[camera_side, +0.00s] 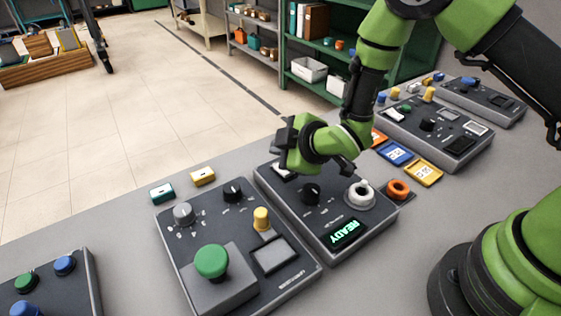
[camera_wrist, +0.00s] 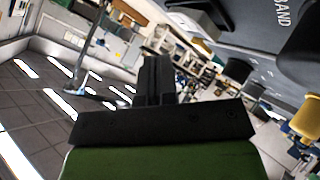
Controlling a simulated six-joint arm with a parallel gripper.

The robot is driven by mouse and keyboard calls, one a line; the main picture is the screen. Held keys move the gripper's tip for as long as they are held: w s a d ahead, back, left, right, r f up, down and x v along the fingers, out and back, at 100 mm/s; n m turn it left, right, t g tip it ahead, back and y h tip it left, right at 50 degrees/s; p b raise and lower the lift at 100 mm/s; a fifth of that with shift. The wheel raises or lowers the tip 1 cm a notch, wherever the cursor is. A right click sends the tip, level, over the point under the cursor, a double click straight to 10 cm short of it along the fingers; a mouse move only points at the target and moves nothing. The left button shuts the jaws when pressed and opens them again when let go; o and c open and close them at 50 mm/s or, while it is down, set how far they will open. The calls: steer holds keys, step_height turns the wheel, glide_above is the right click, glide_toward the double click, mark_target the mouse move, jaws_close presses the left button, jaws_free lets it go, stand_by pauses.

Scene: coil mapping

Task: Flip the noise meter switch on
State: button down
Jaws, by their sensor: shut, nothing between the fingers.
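My gripper (camera_side: 292,143) is shut and empty, held sideways above the far left part of the grey panel with a green READY display (camera_side: 345,234). Its closed fingers (camera_wrist: 153,80) also show in the wrist view. Under it, a small pale part (camera_side: 284,170) of that panel is partly hidden. A black knob (camera_side: 311,193) and a white ring-shaped part (camera_side: 360,193) stand on the same panel. No noise meter label is readable, so I cannot tell which panel is the meter or where its switch is. The wrist view shows a dark panel edge lettered BAND (camera_wrist: 283,17).
A panel with a big green button (camera_side: 211,260) and a yellow knob (camera_side: 261,218) stands to the left. Teal (camera_side: 162,193) and yellow (camera_side: 203,176) blocks lie behind it. An orange ring (camera_side: 398,188), cards (camera_side: 395,153) and more panels (camera_side: 435,130) are at right.

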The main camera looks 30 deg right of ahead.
steer(key=shift+s+r, duration=0.2)
steer(key=shift+r, duration=0.9)
steer(key=shift+s+r, duration=0.2)
steer(key=shift+r, duration=0.9)
steer(key=s+d+r+m+g, duration=0.1)
steer(key=s+d+r+m, duration=0.25)
steer(key=r, duration=0.35)
steer(key=s+d+r+m, duration=0.2)
steer(key=s+r+m, duration=0.15)
steer(key=r, duration=0.35)
steer(key=s+d+r+m+g, duration=0.1)
steer(key=s+m, duration=0.3)
steer(key=s, duration=0.4)
steer(key=s+d+r+m+g, duration=0.1)
steer(key=s+r+m, duration=0.3)
steer(key=s, duration=0.5)
steer(key=shift+s+d+r+g, duration=0.2)
steer(key=shift+r+g, duration=0.05)
steer(key=shift+g, duration=0.05)
